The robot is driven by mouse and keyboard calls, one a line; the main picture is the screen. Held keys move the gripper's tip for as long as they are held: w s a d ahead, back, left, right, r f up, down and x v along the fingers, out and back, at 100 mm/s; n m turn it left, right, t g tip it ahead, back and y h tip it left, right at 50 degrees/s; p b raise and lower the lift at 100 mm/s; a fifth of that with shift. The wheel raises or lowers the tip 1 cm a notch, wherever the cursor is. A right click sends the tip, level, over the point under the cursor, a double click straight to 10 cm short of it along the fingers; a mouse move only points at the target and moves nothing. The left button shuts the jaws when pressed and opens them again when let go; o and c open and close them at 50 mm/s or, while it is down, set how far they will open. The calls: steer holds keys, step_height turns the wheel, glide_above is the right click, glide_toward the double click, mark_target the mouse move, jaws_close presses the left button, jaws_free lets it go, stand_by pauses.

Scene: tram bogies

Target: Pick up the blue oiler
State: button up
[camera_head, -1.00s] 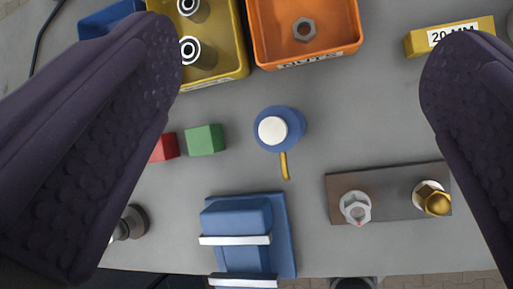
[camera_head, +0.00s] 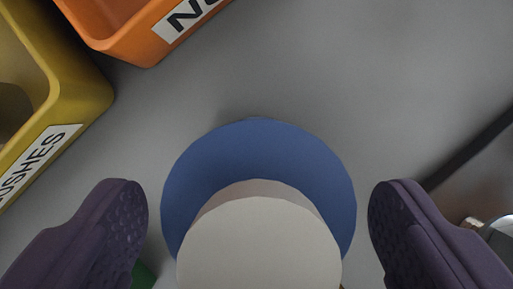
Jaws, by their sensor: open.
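The blue oiler (camera_head: 260,150) stands on the grey table at the lower middle of the view, seen from above with its pale round cap (camera_head: 262,245) towards me. My gripper (camera_head: 257,222) is open, with one dark purple finger to the left of the oiler and one to the right. A gap shows between each finger and the oiler. The oiler's spout is out of view, and its lower part is cut off by the bottom edge.
A yellow bin (camera_head: 90,95) with a label stands at the upper left, beside an orange bin (camera_head: 135,45). A green block (camera_head: 143,276) shows partly behind the left finger. A dark plate (camera_head: 475,147) with metal hardware lies at the right. The table beyond the oiler is clear.

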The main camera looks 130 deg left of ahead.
steer(key=b+x, duration=0.1)
steer(key=x, duration=0.2)
steer(key=shift+d+f, duration=0.1)
steer(key=shift+f, duration=0.25)
steer(key=shift+r, duration=0.15)
steer(key=c, duration=1.2)
steer(key=shift+o, duration=0.2)
steer(key=shift+r, duration=0.1)
